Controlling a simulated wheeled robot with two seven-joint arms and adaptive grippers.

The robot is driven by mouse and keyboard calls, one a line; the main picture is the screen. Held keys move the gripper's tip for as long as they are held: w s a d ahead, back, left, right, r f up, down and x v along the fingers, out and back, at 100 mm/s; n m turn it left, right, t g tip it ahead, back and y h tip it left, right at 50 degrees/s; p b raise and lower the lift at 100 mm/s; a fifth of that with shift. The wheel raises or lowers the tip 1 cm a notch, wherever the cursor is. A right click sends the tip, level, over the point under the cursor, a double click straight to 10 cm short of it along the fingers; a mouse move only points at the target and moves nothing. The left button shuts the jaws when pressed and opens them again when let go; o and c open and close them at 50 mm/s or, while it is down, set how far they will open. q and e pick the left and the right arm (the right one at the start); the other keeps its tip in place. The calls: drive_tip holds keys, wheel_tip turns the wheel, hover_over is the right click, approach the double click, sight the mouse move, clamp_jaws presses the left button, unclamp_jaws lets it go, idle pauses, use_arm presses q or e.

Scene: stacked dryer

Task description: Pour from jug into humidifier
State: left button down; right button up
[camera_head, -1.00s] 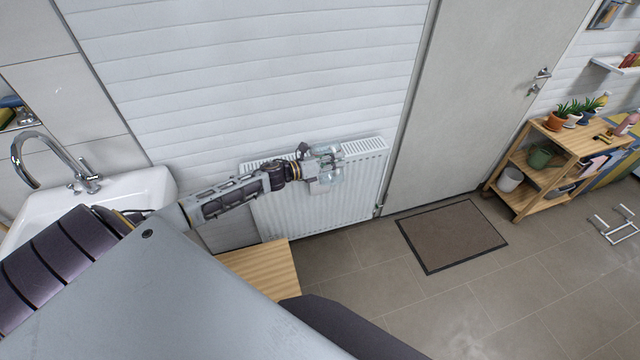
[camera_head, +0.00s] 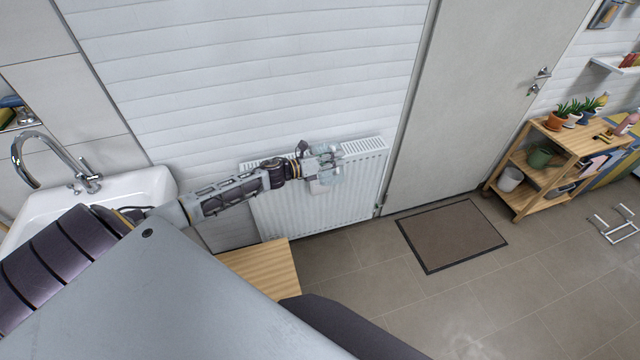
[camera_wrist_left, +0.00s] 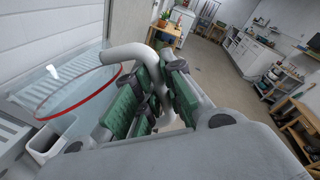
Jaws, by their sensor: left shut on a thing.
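My left gripper (camera_head: 326,156) is in front of the radiator, near its top edge. In the left wrist view its green-padded fingers (camera_wrist_left: 153,98) are shut on the pale handle of a clear glass jug (camera_wrist_left: 75,88) with a red rim. The jug looks tilted, its rim toward the left. A white open-topped box, seemingly the humidifier (camera_wrist_left: 45,146), shows below the rim; in the head view it (camera_head: 318,187) hangs on the radiator front, partly under the gripper. I cannot tell whether liquid is flowing. My right gripper is in neither view.
The white radiator (camera_head: 365,178) stands against the wall. A sink (camera_head: 130,190) with a tap is on the left, and a wooden top (camera_head: 262,268) lies below my arm. A door, a floor mat (camera_head: 452,236) and a plant shelf (camera_head: 545,165) are to the right.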

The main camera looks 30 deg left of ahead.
sight(332, 149)
use_arm(q)
drive_tip(key=shift+w+a+r+n, duration=0.15)
drive_tip(key=shift+a+r+n, duration=0.05)
drive_tip(key=shift+r+n, duration=0.15)
drive_tip(key=shift+w, duration=0.1)
idle(1.0)
drive_tip(key=shift+w+a+r+n+g, duration=0.2)
drive_tip(key=shift+w+a+n+g, duration=0.2)
drive_tip(key=shift+n, duration=0.35)
idle(1.0)
drive_tip(key=shift+w+a+n, duration=0.15)
drive_tip(key=shift+a+n, duration=0.2)
drive_tip(key=shift+n, duration=0.05)
drive_tip(key=shift+w+a+f+n+h, duration=0.1)
drive_tip(key=shift+w+a+n+h, duration=0.2)
drive_tip(key=shift+w+a+n, duration=0.25)
idle(1.5)
drive_tip(key=shift+s, duration=0.1)
idle(0.7)
